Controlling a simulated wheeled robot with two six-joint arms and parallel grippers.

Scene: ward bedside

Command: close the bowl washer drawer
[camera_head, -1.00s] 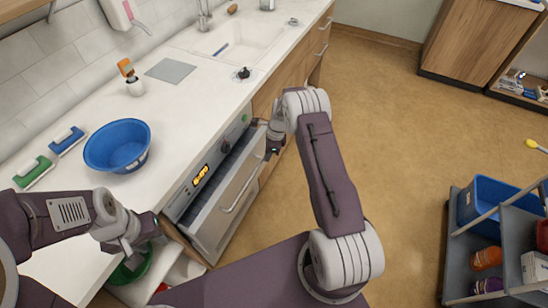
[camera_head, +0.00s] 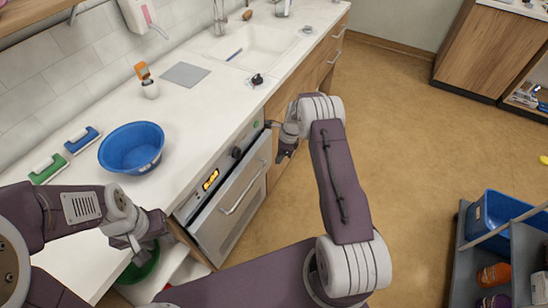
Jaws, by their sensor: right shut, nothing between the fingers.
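The bowl washer drawer (camera_head: 234,205) is the steel front with a bar handle, set under the counter below a panel with a lit orange display (camera_head: 211,180).
The sink (camera_head: 250,45) is farther back. A grey cart (camera_head: 480,258) with a blue bin stands at right. The floor between is clear.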

